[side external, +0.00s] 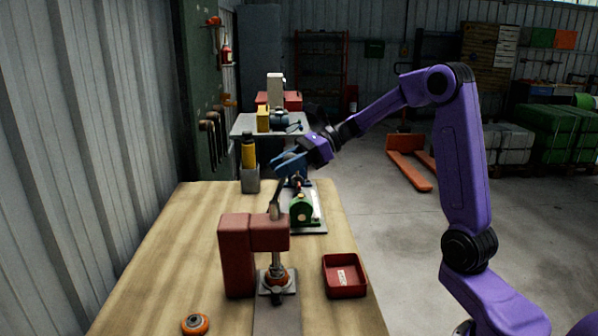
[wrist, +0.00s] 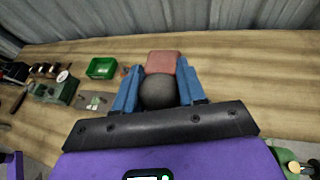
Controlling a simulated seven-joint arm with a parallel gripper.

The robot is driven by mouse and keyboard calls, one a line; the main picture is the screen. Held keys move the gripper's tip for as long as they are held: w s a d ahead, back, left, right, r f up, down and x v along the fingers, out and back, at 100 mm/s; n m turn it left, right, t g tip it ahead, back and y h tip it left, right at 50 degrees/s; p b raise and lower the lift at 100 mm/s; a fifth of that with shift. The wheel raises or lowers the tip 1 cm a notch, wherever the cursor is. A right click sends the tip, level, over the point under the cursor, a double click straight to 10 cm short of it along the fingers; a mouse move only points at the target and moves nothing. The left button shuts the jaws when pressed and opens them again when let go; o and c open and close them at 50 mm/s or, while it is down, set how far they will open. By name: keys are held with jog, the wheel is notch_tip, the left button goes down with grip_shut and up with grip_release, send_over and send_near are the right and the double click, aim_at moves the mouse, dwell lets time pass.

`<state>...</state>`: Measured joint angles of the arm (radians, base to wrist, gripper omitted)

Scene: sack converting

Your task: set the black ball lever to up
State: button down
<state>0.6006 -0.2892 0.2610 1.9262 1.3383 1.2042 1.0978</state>
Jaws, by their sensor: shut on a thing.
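The black ball (wrist: 158,93) of the lever sits between the two blue fingers of my gripper (wrist: 158,72) in the wrist view; the fingers are shut on its sides. In the side external view my gripper (side external: 283,163) is above the bench, behind the red press (side external: 238,258), and the ball cannot be made out there. A grey lever bar (side external: 275,207) rises from the press head, tilted up towards my gripper. A red block (wrist: 165,62), apparently the press, shows just beyond the ball in the wrist view.
A red tray (side external: 344,290) lies right of the press on the wooden bench (side external: 170,255). An orange-and-black round part (side external: 195,324) lies at the front. A green machine (side external: 302,208) and a grey holder (side external: 250,181) stand behind. A green tray (wrist: 102,67) shows in the wrist view.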

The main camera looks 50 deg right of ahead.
jog(key=w+a+g+h, duration=0.3)
jog(key=w+a, duration=0.3)
jog(key=shift+a+m+h, duration=0.15)
jog(key=shift+m+h, duration=0.25)
jog(key=shift+w, duration=0.1)
jog(key=c, duration=0.7)
grip_release()
jog(key=shift+r, duration=0.1)
jog(key=v, duration=1.7)
jog(key=shift+r, duration=0.15)
